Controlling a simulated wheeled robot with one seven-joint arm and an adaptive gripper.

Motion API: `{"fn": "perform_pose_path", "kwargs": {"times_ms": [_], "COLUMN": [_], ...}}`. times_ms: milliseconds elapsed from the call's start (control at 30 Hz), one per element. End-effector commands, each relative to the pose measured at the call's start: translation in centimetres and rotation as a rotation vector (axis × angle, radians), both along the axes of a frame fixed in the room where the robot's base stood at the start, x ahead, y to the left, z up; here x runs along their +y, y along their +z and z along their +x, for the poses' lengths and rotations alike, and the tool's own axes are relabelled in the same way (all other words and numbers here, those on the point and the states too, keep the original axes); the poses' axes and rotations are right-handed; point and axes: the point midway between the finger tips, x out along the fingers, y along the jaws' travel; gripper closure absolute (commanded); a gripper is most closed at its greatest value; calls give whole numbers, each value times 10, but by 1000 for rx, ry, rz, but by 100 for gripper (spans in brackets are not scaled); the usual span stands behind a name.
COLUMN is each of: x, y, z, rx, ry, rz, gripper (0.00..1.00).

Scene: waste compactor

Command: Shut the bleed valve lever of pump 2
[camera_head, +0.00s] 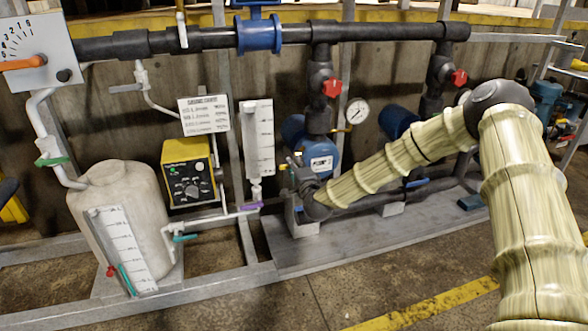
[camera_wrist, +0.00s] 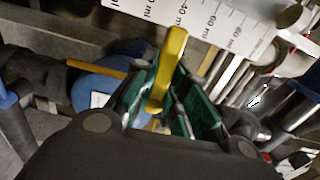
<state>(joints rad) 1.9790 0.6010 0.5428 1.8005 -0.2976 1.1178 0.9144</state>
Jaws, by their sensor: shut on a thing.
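A yellow lever (camera_wrist: 172,62) stands between the green-padded fingers of my gripper (camera_wrist: 168,98) in the wrist view. The fingers are shut on it, with its upper end sticking out past them. In the head view, my gripper (camera_head: 303,180) is in front of the left blue pump (camera_head: 322,160), and the gripped lever cannot be made out there. The pump's white label is too small to read surely. The blue pump body (camera_wrist: 92,92) also shows left of my fingers in the wrist view, with a thin yellow bar (camera_wrist: 97,68) above it.
A graduated white gauge panel (camera_head: 260,137) stands left of my gripper. A second blue pump (camera_head: 398,122) sits behind my arm. Red valve handles (camera_head: 332,88) and a round dial (camera_head: 357,111) are above. A white tank (camera_head: 122,208) is at left. The front floor is clear.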

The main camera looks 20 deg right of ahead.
Motion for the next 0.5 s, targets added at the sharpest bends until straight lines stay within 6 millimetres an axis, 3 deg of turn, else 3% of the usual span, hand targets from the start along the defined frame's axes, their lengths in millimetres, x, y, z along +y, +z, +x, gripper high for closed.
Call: {"fn": "perform_pose_path", "kwargs": {"times_ms": [500], "x": [-1], "y": [0], "z": [0], "rx": [3], "ry": [-3], "rz": [45], "gripper": [100]}}
